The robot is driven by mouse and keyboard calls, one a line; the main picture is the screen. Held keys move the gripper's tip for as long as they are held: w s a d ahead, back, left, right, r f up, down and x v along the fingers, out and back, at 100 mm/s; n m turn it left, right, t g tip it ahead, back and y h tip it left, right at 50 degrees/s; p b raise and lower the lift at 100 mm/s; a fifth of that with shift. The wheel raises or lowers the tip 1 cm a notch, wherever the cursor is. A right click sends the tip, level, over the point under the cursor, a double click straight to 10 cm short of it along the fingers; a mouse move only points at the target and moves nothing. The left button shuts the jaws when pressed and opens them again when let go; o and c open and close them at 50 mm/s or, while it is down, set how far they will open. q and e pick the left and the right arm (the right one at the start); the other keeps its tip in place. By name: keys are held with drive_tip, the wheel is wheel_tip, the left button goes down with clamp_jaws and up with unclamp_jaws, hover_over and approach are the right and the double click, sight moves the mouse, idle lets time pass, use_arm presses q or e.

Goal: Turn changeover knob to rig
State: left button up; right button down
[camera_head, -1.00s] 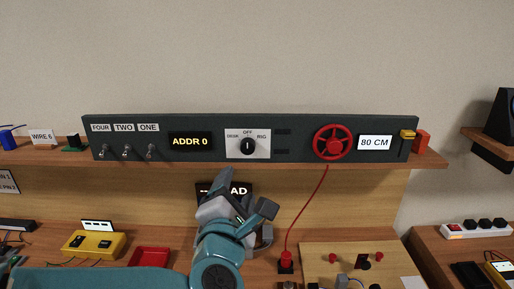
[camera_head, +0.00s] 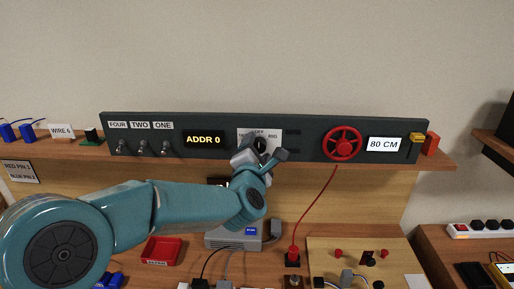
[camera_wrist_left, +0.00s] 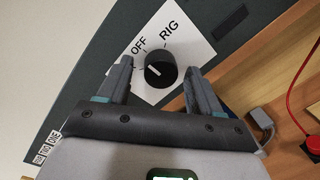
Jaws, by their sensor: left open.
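The changeover knob (camera_wrist_left: 161,70) is black and round with a white line, on a white plate (camera_wrist_left: 178,28) lettered OFF and RIG. In the head view the knob (camera_head: 261,145) is partly covered by my left gripper (camera_head: 264,153). In the wrist view my left gripper (camera_wrist_left: 159,70) is open, with one finger on either side of the knob. Gaps show between the fingers and the knob; I cannot tell how far the tips reach along it. My right gripper is not in view.
The dark panel (camera_head: 300,125) also carries toggle switches (camera_head: 143,147), an ADDR 0 display (camera_head: 203,140), a red handwheel (camera_head: 342,144) and an 80 CM display (camera_head: 383,144). A red cable (camera_head: 315,212) hangs below. A red tray (camera_head: 162,251) lies on the lower bench.

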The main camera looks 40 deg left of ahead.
use_arm(q)
drive_tip(key=c, duration=1.1)
drive_tip(key=shift+o, duration=0.2)
drive_tip(key=shift+m, duration=0.3)
drive_tip(key=shift+m+b, duration=0.35)
drive_tip(key=shift+m, duration=0.55)
drive_tip(key=m, duration=0.2)
drive_tip(key=shift+m, duration=0.3)
drive_tip(key=m+p, duration=0.1)
drive_tip(key=m, duration=0.2)
drive_tip(key=shift+r+g, duration=0.15)
drive_tip(key=shift+g, duration=0.15)
drive_tip(key=shift+m+p, duration=0.65)
drive_tip(key=shift+m, duration=1.15)
